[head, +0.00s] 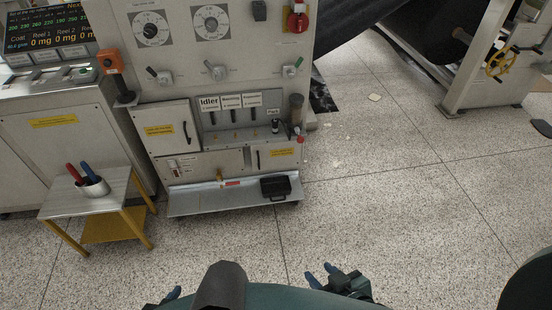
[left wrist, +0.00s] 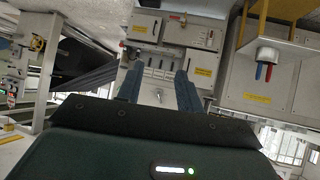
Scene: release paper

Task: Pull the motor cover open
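The grey machine cabinet has a door with a yellow label and a black handle (head: 160,130), closed. A lower panel with a smaller handle (head: 260,158) is also closed. I cannot tell which of these is the motor cover, as the labels are too small to read. My left gripper (head: 172,293) is mostly hidden at the bottom edge of the head view. In the left wrist view its two blue fingers (left wrist: 159,88) are apart with nothing between them, away from the cabinet. My right gripper (head: 321,275) is low in front, its fingers apart and empty, far from the cabinet.
A small table (head: 118,188) with a cup of red and blue tools (head: 93,187) stands left of the cabinet. A grey ledge (head: 215,199) with a black case (head: 276,187) juts out below the panels.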

